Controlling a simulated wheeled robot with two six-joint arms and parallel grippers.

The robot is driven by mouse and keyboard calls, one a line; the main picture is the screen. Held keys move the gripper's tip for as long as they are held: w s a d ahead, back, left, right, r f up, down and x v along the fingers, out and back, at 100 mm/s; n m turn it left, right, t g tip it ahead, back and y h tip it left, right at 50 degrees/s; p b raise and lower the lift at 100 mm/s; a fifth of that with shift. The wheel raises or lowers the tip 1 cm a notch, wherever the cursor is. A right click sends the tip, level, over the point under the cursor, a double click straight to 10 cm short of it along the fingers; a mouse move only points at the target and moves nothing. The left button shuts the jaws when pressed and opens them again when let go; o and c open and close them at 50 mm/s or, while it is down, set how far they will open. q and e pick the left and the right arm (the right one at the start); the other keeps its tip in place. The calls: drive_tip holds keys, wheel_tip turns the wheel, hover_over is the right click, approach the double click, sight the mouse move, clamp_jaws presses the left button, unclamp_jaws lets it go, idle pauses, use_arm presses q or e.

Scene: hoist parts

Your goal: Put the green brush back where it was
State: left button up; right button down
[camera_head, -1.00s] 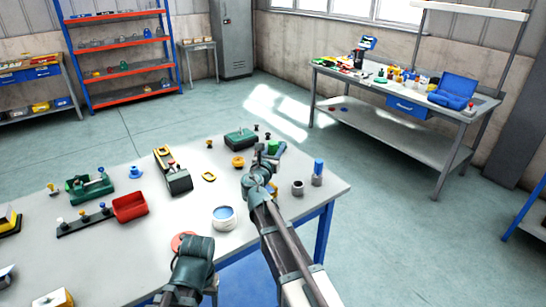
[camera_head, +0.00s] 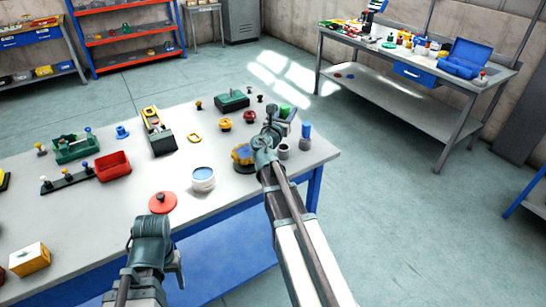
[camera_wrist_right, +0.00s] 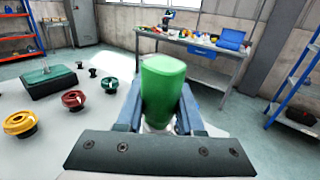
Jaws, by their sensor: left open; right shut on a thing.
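The green brush shows as a rounded green block (camera_wrist_right: 163,82) standing between the fingers of my right gripper (camera_wrist_right: 160,118) in the right wrist view. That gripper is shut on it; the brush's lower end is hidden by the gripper. In the head view only the green top (camera_head: 285,110) shows beyond my right gripper (camera_head: 277,120), above the table's right part. A grey cup (camera_head: 284,152) with a dark opening stands just below and right of it. My left gripper (camera_head: 152,228) is open near the table's front edge, seen from behind; its fingers are mostly hidden.
A blue piece in a grey holder (camera_head: 305,134) stands beside the grey cup. A yellow-and-blue round part (camera_head: 242,154) lies left of my right wrist. A white pot (camera_head: 203,179), a red disc (camera_head: 162,203) and a red bin (camera_head: 112,166) stand further left. The table's right edge is close.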

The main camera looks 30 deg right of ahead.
drive_tip(key=shift+f, duration=0.15)
drive_tip(key=shift+f+b, duration=0.35)
drive_tip(key=shift+b, duration=0.1)
wheel_tip(320, 180, down, 9)
drive_tip(key=b, duration=0.9)
drive_tip(key=shift+f, duration=0.25)
drive_tip(key=c, duration=0.5)
unclamp_jaws()
drive_tip(key=shift+r, duration=0.1)
drive_tip(key=shift+c, duration=0.2)
drive_tip(key=shift+r, duration=0.1)
